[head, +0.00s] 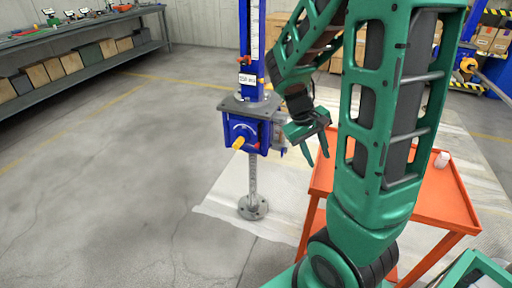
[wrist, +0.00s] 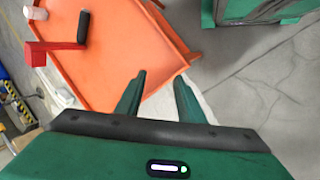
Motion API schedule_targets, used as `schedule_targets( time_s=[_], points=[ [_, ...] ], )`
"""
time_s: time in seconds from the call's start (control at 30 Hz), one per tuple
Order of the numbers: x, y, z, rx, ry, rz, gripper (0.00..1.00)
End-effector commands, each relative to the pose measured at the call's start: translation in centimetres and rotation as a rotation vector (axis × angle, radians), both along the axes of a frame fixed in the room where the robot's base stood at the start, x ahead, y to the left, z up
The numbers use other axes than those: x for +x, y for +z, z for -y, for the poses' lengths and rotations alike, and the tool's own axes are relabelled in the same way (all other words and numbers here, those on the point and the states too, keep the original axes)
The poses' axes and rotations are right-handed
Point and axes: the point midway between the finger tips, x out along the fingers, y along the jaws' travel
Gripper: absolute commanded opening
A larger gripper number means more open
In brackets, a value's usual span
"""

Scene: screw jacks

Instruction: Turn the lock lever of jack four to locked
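A blue screw jack (head: 246,132) stands on a pale sheet in the middle of the head view, with a blue column above and a threaded screw ending in a round flange below. A small label (head: 247,79) on its column is too small to read surely. A yellow lever (head: 238,143) sticks out from the front of its blue housing. My gripper (head: 317,158) hangs just right of the jack, apart from it, pointing down. In the wrist view its two fingers (wrist: 157,98) are spread with nothing between them.
An orange table (head: 430,205) stands right of the jack; in the wrist view a red crank with a black grip (wrist: 68,48) and a white cylinder (wrist: 35,12) lie on it. A long workbench (head: 80,40) is at the back left. The floor at left is clear.

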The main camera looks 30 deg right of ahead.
Motion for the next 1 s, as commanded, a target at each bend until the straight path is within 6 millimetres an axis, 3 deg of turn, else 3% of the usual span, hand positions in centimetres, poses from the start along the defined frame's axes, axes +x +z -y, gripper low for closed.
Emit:
schedule_targets(
  time_s=[0.3,0.5,0.77,1.0],
  points=[
    [6.6,-4.7,2.7,-0.242,0.271,-0.168,0.35],
    [10.9,-7.2,3.4,-0.407,0.468,-0.278,0.35],
    [16.7,-10.4,2.8,-0.636,0.752,-0.438,0.35],
    [21.8,-13.6,0.3,-0.863,1.035,-0.599,0.35]
  ],
)
